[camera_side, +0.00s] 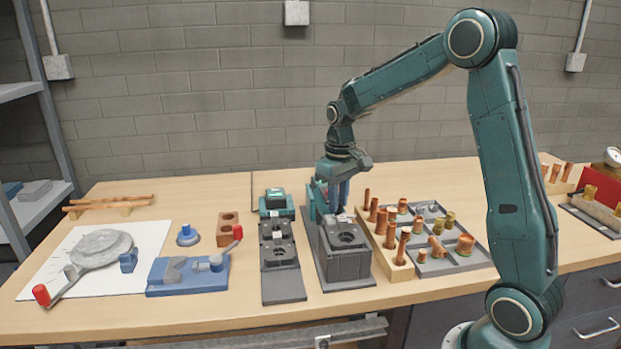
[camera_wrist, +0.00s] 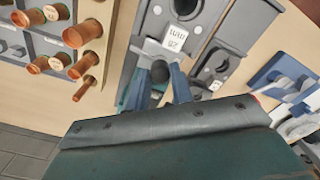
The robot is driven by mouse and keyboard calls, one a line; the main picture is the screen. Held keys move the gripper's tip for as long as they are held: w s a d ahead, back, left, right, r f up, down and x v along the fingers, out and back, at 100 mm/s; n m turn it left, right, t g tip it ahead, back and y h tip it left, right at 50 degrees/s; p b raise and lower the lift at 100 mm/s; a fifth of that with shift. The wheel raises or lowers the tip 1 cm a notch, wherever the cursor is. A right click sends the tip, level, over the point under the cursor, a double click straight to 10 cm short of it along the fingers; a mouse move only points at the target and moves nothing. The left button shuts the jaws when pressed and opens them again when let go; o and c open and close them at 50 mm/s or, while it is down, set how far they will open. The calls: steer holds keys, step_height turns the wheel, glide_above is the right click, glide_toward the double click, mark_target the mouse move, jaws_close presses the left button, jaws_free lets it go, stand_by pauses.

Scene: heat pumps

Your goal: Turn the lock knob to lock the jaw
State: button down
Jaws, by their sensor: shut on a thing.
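My gripper (camera_side: 338,200) points down at the back of a tall grey fixture (camera_side: 342,266). In the wrist view its two blue fingers (camera_wrist: 162,80) close around a small dark round knob (camera_wrist: 159,71), which I take to be the lock knob. In the side view the fingers and arm hide the knob. A light grey jaw piece (camera_wrist: 153,50) with a white size label (camera_wrist: 174,39) lies just beyond the knob on the fixture. The fixture's round opening is in front of it. I cannot tell the knob's turn angle or whether the jaw is locked.
A lower grey fixture (camera_side: 282,285) stands close left, with a teal device (camera_side: 276,203) behind it. A wooden rack (camera_side: 398,270) of copper pieces and a grey tray (camera_side: 455,267) of fittings stand close right. A blue tool (camera_side: 187,277) lies further left.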

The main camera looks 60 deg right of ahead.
steer(key=m, duration=0.4)
steer(key=shift+w+m, duration=0.1)
steer(key=shift+m, duration=1.9)
steer(key=c, duration=1.2)
jaws_free()
step_height(320, 180, up, 14)
